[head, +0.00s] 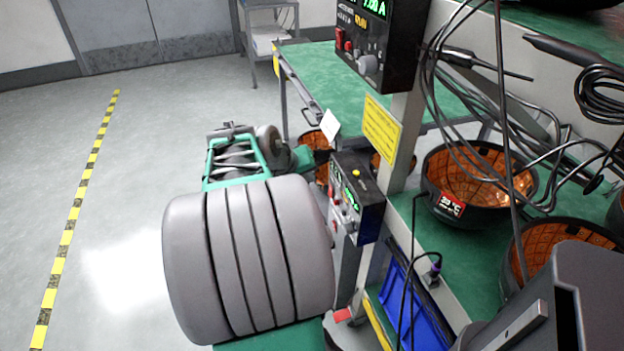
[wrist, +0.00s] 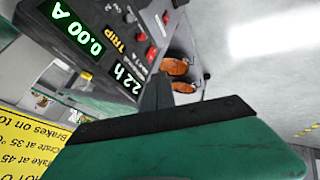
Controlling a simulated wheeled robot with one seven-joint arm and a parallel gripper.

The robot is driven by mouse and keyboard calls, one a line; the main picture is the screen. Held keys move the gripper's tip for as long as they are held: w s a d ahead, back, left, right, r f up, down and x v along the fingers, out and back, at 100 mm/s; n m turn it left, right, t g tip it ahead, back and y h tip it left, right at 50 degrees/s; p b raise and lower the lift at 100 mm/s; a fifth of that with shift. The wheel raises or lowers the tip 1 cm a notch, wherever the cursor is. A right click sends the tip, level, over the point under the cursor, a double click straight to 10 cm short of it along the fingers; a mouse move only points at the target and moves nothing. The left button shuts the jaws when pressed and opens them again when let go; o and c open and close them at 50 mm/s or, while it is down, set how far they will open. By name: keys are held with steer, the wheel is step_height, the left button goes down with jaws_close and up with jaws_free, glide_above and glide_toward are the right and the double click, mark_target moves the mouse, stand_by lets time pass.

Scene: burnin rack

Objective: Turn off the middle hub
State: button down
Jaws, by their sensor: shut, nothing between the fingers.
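Two control boxes are mounted on the post in the head view. The upper box (head: 388,35) has a lit green display, red switches and a grey knob. The lower box (head: 368,188), which I take as the middle hub, has a small green display and a yellow button on top.
A yellow sign (head: 382,132) hangs on the post between the boxes. Black baskets with orange insides, such as this one (head: 478,180), stand on the green shelf at right. Loose black cables (head: 500,110) hang over them. The floor (head: 125,190) at left is clear.

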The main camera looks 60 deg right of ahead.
steer(key=shift+v, duration=1.55)
steer(key=shift+s+d+r, duration=0.15)
steer(key=shift+r, duration=0.05)
